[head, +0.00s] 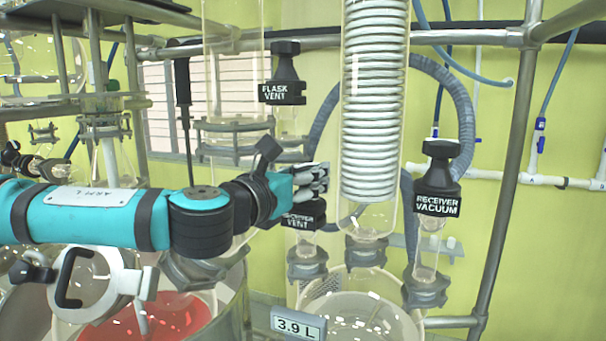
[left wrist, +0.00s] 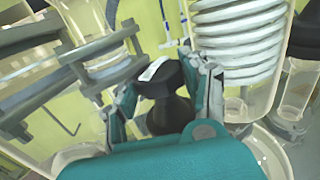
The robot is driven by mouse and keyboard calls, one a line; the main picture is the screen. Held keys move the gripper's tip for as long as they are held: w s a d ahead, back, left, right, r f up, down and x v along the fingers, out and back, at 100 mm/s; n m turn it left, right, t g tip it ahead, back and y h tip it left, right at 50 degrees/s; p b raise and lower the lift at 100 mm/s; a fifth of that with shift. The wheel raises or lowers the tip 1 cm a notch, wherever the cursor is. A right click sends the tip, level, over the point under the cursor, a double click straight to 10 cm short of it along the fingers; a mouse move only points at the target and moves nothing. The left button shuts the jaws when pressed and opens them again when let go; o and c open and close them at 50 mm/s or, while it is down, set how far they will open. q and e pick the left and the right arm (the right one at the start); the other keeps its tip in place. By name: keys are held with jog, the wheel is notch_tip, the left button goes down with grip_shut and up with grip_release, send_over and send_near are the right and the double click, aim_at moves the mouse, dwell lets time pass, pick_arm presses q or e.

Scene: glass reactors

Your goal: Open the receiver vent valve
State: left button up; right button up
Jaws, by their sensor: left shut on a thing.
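The receiver vent valve (head: 301,217) is a black valve labelled "RECEIVER VENT" on a glass neck above the receiver vessel. My left gripper (head: 314,180) reaches it from the left and is shut on its top, which is mostly hidden behind the fingers in the head view. In the left wrist view the black knob (left wrist: 160,80) with a white mark on top sits between the two fingers of my left gripper (left wrist: 165,88). My right gripper is not in view.
The flask vent valve (head: 283,85) is above and left of the gripper. The receiver vacuum valve (head: 438,185) stands to the right. The glass condenser coil (head: 375,100) is close on the right. A 3.9 L display (head: 298,325) is below.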

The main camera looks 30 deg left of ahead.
pick_arm(q)
jog(key=n+y+b, duration=0.1)
jog(key=y, duration=0.1)
jog(key=n+g+y+b, duration=0.1)
jog(key=y, duration=0.1)
jog(key=n+y+b, duration=0.1)
jog(key=n+y, duration=0.1)
jog(key=shift+d+f+g, duration=0.25)
jog(key=shift+d+g, duration=0.05)
jog(key=shift+w+r+n+g+y+b, duration=0.1)
jog(key=shift+n+g+y+b, duration=0.85)
jog(key=shift+n+y, duration=0.7)
jog(key=shift+y, duration=0.35)
jog(key=o, duration=1.2)
jog(key=shift+a+r, duration=0.1)
jog(key=shift+r, duration=0.1)
